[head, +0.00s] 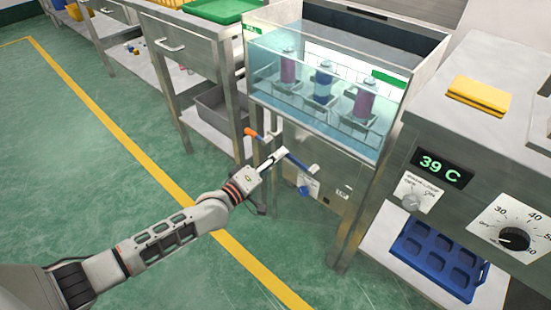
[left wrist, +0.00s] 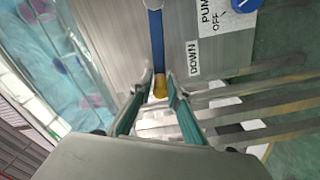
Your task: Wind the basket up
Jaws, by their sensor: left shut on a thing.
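The basket (head: 352,125) sits low in the clear water tank (head: 262,75), with two purple cans and one blue can (head: 323,85) standing in it under water. On the steel front below the tank is a crank with a blue arm (head: 297,161); the arm also shows in the left wrist view (left wrist: 156,40). My left gripper (head: 280,154) is shut on the crank's yellow-orange grip (left wrist: 160,84), at the arm's left end. The fingers hide part of the grip. My right gripper is in neither view.
An orange-ended lever (head: 250,132) sticks out left of the crank. A blue pump knob (head: 304,190) is below it. A steel cabinet with a temperature display (head: 440,168) stands at the right. Open green floor (head: 190,275) lies in front.

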